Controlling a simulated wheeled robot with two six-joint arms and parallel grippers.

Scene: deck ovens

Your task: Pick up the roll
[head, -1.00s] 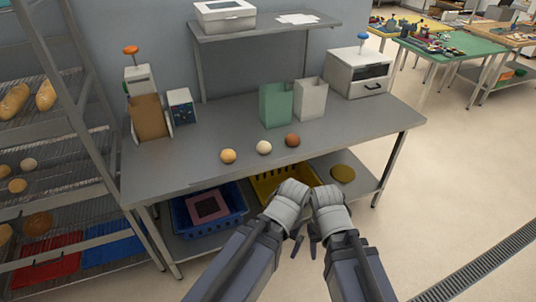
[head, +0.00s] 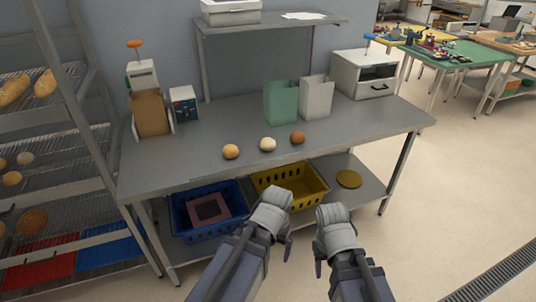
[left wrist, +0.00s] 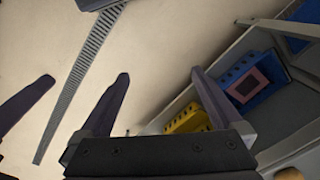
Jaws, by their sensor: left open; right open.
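Three round rolls sit in a row near the front edge of the grey table: a golden roll (head: 230,151) at left, a pale roll (head: 267,144) in the middle, a brown roll (head: 297,137) at right. My left gripper (head: 288,243) is in front of and below the table edge, apart from the rolls. In the left wrist view it (left wrist: 160,76) is open, with nothing between its fingers. A tan rounded shape, partly cut off at that view's bottom right, may be a roll. My right gripper (head: 318,258) is open and empty beside the left one.
On the grey table (head: 200,165) stand a green bag (head: 281,102), a white bag (head: 316,97), a brown bag (head: 151,113) and a white oven-like box (head: 364,75). Blue (head: 180,215) and yellow crates (head: 318,192) sit on the lower shelf. A bread rack (head: 75,150) stands at left.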

